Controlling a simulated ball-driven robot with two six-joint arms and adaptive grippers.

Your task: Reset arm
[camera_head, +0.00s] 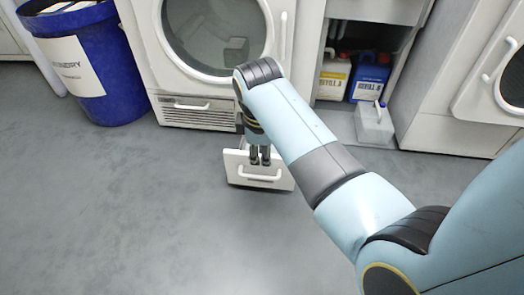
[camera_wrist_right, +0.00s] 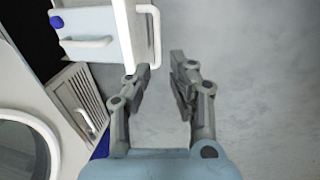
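My right gripper (camera_head: 260,160) points down at the front of a small pulled-out white drawer (camera_head: 240,182) below the round-door machine. In the right wrist view my right gripper (camera_wrist_right: 164,62) is open, with a clear gap between its fingers and nothing held. The drawer's handle (camera_wrist_right: 155,38) is just beyond the fingertips there; I cannot tell whether they touch it. The drawer (camera_wrist_right: 124,38) stands open, with a white bar and a small blue part visible behind its front. My left gripper is not in view.
The white machine (camera_head: 140,38) stands behind the drawer. A blue laundry bin (camera_head: 110,70) is at the left. An open cabinet holds a yellow-labelled jug (camera_head: 333,80) and a blue jug (camera_head: 368,78). The grey floor in front is clear.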

